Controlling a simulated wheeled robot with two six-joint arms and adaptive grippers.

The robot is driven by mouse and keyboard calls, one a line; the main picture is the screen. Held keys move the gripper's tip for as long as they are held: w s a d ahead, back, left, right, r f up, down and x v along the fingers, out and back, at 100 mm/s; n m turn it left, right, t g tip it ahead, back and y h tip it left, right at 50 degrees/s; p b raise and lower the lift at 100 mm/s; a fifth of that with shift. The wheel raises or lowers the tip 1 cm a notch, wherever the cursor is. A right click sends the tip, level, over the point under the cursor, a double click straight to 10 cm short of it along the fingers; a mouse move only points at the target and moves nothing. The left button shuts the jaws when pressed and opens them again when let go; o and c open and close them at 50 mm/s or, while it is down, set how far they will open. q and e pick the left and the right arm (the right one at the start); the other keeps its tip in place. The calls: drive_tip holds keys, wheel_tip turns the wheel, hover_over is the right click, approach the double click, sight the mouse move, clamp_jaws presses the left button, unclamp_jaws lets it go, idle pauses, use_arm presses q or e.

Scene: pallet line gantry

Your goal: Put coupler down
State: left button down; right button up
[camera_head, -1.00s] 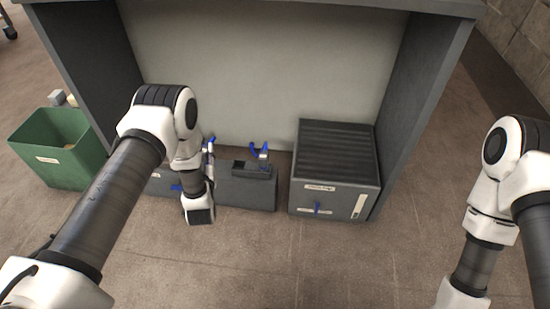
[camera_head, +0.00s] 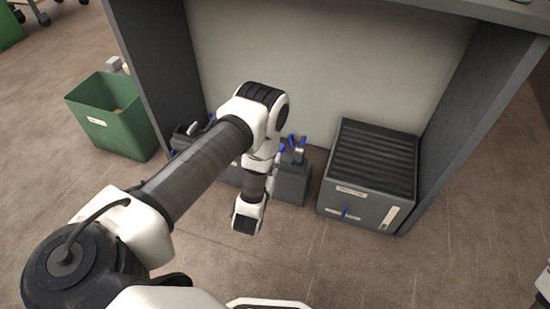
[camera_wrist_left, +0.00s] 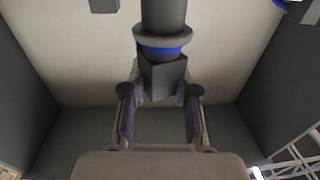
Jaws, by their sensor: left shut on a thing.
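In the left wrist view my left gripper (camera_wrist_left: 160,103) is shut on the coupler (camera_wrist_left: 163,72), a dark grey stepped cylinder with a blue ring. The coupler stands out beyond the fingertips, and its far end is cut off by the top of the picture. In the head view my left arm reaches into the grey bay, and its forearm hides the gripper and coupler. A low dark grey block (camera_head: 292,186) with blue-and-metal parts (camera_head: 298,148) on top stands just right of my left wrist.
A dark grey box (camera_head: 365,195) with a ridged top and blue handle stands at the bay's right. Another grey unit (camera_head: 190,133) is partly hidden behind my left arm. A green bin (camera_head: 118,125) stands outside the bay's left wall. The front floor is clear.

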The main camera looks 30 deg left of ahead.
use_arm(q)
drive_tip(key=w+a+f+b, duration=0.1)
drive_tip(key=w+b, duration=0.1)
drive_tip(key=w, duration=0.1)
drive_tip(key=w+a+f+b, duration=0.2)
drive_tip(key=w, duration=0.1)
drive_tip(key=w+a+f+b, duration=0.1)
drive_tip(key=w+f+b, duration=0.1)
drive_tip(key=w, duration=0.1)
drive_tip(key=shift+w+a, duration=0.15)
drive_tip(key=shift+a, duration=0.15)
drive_tip(key=shift+r, duration=0.3)
drive_tip(key=shift+f, duration=0.2)
drive_tip(key=c, duration=0.9)
unclamp_jaws()
